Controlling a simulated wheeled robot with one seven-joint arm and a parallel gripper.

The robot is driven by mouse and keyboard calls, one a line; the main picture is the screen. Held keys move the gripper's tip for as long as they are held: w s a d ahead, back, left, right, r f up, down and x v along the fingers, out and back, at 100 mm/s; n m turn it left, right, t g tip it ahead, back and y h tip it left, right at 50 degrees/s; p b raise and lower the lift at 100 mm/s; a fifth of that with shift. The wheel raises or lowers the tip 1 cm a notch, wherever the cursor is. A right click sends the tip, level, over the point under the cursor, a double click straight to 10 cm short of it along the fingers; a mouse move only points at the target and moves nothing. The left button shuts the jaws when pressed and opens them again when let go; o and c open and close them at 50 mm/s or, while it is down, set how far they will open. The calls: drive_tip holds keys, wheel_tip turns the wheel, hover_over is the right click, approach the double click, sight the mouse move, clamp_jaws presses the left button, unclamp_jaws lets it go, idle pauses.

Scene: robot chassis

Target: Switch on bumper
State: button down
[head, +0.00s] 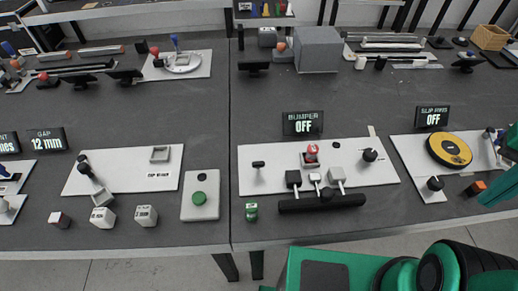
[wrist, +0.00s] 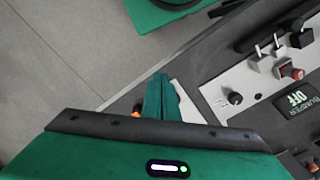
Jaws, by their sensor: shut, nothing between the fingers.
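The bumper display (head: 303,124) reads "BUMPER OFF" and stands behind a white control plate (head: 270,180). The plate carries a red-topped control (head: 312,152) on a square base, a small black-topped lever (head: 258,165) at left and a black knob (head: 370,155) at right. Several levers stand at its front edge, by a black bar (head: 322,203). The wrist view shows the display (wrist: 298,98), the red control (wrist: 292,72) and a black knob (wrist: 234,98) on the right. My gripper (wrist: 160,82) is shut and empty, left of the plate in that view and apart from these controls.
The "SLIP RINGS" display (head: 432,117), also OFF, stands to the right behind a yellow disc (head: 449,151). A green button box (head: 200,193) lies to the left, and a small green can (head: 251,212) stands near the table's front edge.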

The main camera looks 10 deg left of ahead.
drive_tip(key=shift+d, duration=0.3)
drive_tip(key=w+a+n, duration=0.6)
drive_tip(key=a+n, duration=0.4)
drive_tip(key=n, duration=0.2)
drive_tip(key=w+a+n, duration=0.6)
drive_tip(key=a+n, duration=0.4)
drive_tip(key=n, duration=0.2)
drive_tip(key=s+a+f+n, duration=0.1)
drive_tip(key=s+a+n, duration=0.3)
drive_tip(key=a+n, duration=0.6)
drive_tip(key=s+a+f+n+t, duration=0.1)
drive_tip(key=s+a+n, duration=0.3)
drive_tip(key=a+n, duration=0.7)
drive_tip(key=a, duration=0.5)
drive_tip(key=shift+s+a+f, duration=0.15)
drive_tip(key=shift+s+f, duration=0.05)
drive_tip(key=shift+s, duration=0.2)
